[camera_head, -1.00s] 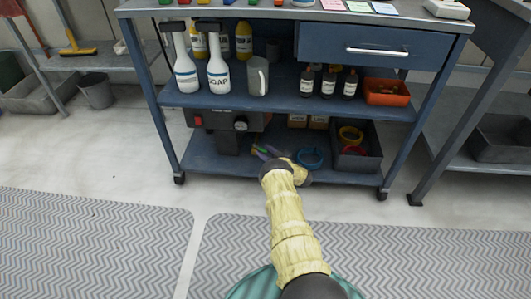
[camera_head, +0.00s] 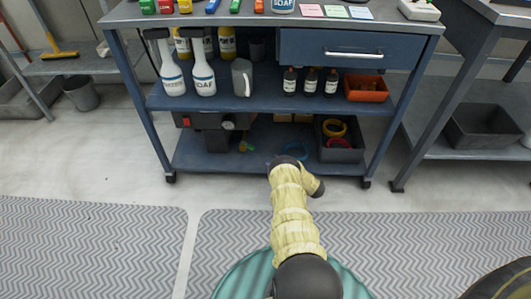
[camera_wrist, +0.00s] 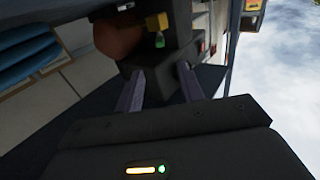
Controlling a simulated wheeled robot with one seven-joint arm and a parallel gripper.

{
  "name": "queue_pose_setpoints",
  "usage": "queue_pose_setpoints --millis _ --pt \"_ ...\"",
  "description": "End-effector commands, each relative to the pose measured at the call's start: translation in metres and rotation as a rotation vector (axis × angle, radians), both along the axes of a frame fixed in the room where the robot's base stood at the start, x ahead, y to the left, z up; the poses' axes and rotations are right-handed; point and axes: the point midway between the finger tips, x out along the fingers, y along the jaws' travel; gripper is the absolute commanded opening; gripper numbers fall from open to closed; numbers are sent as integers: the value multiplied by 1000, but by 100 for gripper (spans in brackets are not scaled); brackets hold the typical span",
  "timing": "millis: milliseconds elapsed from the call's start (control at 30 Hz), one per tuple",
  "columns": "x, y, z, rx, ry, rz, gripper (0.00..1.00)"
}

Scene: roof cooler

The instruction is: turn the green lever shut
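The green lever (camera_head: 243,146) is small and sits at the right side of a dark machine (camera_head: 213,140) on the cart's bottom shelf. In the wrist view a small green lever (camera_wrist: 159,41) hangs below a yellow fitting (camera_wrist: 157,22), beyond my fingertips. My gripper (camera_wrist: 160,80) is open, with two purplish fingers apart and nothing seen between them. The lever appears ahead of the fingers, not touched. In the head view my arm hides most of the gripper. The lever's exact angle is too small to tell.
The blue cart's middle shelf (camera_head: 270,103) hangs above the machine and carries soap bottles, a grey jug and an orange bin (camera_head: 366,88). A dark bin (camera_head: 340,142) stands right of the machine on the bottom shelf. Floor mats (camera_head: 90,245) lie in front.

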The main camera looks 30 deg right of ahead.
Motion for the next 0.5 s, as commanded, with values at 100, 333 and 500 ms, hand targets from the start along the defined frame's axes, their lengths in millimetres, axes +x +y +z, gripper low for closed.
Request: queue_pose_setpoints --millis 100,333,500 --pt "-23 -8 3 1 3 -3 38" --pt "-43 -14 0 1 1 0 38" --pt "-44 -14 -1 0 0 1 38"
